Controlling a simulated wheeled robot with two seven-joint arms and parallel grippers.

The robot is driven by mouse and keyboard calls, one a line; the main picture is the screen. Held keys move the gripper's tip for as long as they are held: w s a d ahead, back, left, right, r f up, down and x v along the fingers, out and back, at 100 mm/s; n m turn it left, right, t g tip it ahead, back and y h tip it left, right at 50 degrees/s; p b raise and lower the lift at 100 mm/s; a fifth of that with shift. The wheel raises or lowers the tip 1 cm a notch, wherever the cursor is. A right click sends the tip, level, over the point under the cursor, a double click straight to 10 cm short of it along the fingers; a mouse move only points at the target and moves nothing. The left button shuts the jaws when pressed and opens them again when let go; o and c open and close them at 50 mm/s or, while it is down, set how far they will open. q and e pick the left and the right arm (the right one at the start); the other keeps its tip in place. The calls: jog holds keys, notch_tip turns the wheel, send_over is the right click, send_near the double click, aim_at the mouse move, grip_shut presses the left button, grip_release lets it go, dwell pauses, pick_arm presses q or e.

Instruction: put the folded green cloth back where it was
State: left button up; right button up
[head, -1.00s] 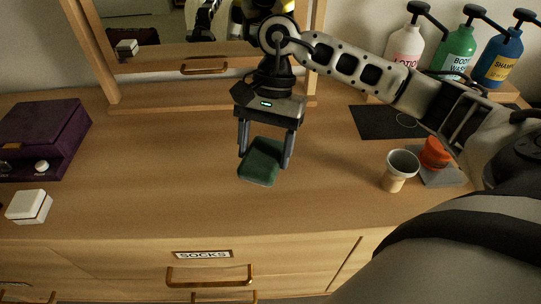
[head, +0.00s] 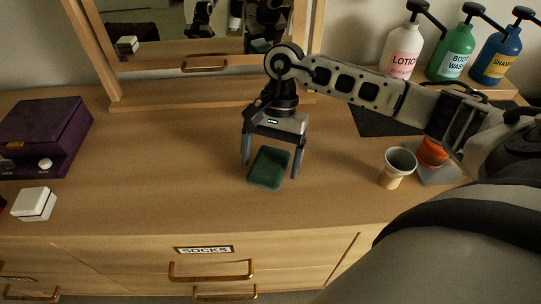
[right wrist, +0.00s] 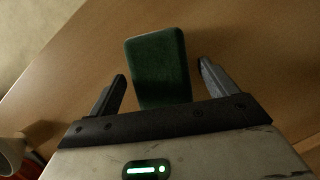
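The folded green cloth (head: 268,167) is a dark green rounded pad lying on the wooden dresser top, in front of the mirror. My right gripper (head: 272,168) is above and around it, one finger on each side. In the right wrist view the cloth (right wrist: 160,68) sits between the two spread fingers (right wrist: 162,78), with a visible gap on both sides, so the gripper is open. My left gripper is not in view.
A purple box (head: 42,135) and a white box (head: 34,204) stand at the left. A cup (head: 398,167) and an orange item (head: 432,152) are at the right, with pump bottles (head: 452,52) behind. A mirror (head: 190,25) stands at the back. The front middle is clear.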

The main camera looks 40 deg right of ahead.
jog(key=b+v, duration=0.2)
jog(key=v, duration=1)
jog(key=shift+r, duration=0.15)
